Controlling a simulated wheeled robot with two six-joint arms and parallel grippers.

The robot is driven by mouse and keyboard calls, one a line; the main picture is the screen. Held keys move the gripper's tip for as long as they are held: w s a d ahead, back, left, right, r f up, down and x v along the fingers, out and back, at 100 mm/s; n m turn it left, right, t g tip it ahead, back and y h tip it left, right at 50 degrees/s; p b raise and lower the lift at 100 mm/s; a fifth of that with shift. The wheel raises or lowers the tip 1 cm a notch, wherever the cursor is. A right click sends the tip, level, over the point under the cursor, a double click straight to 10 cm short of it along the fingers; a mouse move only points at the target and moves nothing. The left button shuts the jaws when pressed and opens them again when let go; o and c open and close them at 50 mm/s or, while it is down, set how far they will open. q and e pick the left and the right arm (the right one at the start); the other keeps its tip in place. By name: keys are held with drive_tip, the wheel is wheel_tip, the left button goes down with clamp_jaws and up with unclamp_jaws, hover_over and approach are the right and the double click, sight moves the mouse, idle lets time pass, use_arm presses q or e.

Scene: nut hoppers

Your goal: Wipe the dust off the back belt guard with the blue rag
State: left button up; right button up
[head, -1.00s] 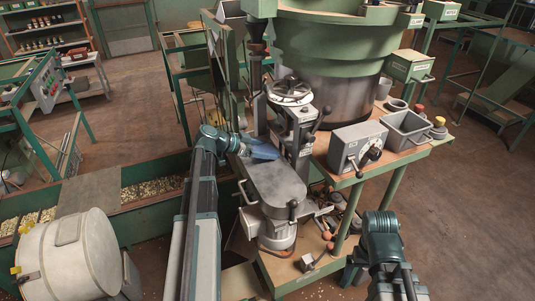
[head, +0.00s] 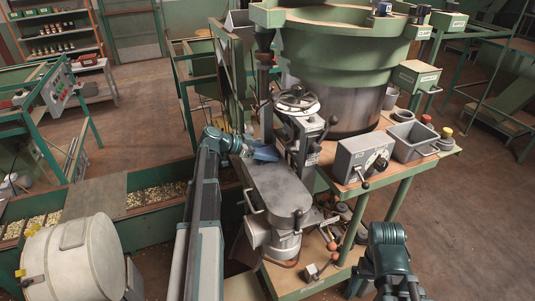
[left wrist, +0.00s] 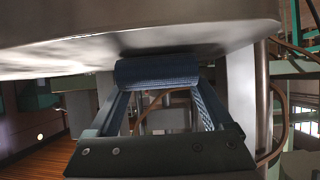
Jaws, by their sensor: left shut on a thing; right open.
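The grey oblong belt guard (head: 278,193) is on the machine in the middle of the head view. I cannot tell its dust from its grey finish. My left gripper (head: 250,151) is shut on the blue rag (head: 267,154) at the far end of this guard. In the left wrist view the rolled rag (left wrist: 158,71) sits between the fingers of my left gripper (left wrist: 157,88), against or just under a broad grey metal surface (left wrist: 200,35). My right gripper (head: 388,245) is at the lower right, empty and away from the machine; its fingertips are hidden.
A handwheel (head: 297,101) and column stand just beyond the guard. A green hopper bowl (head: 335,50) rises behind. A grey control box (head: 362,158) and grey bin (head: 411,141) are to the right. A pale drum (head: 75,262) stands at lower left. Floor at right is clear.

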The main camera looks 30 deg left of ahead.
use_arm(q)
drive_tip(key=shift+w+a+f, duration=0.15)
drive_tip(key=shift+w+a, duration=0.95)
drive_tip(key=shift+a, duration=0.2)
wheel_tip(320, 180, up, 6)
drive_tip(key=p, duration=0.5)
drive_tip(key=shift+p, duration=0.4)
wheel_tip(320, 180, up, 3)
drive_tip(key=p, duration=0.3)
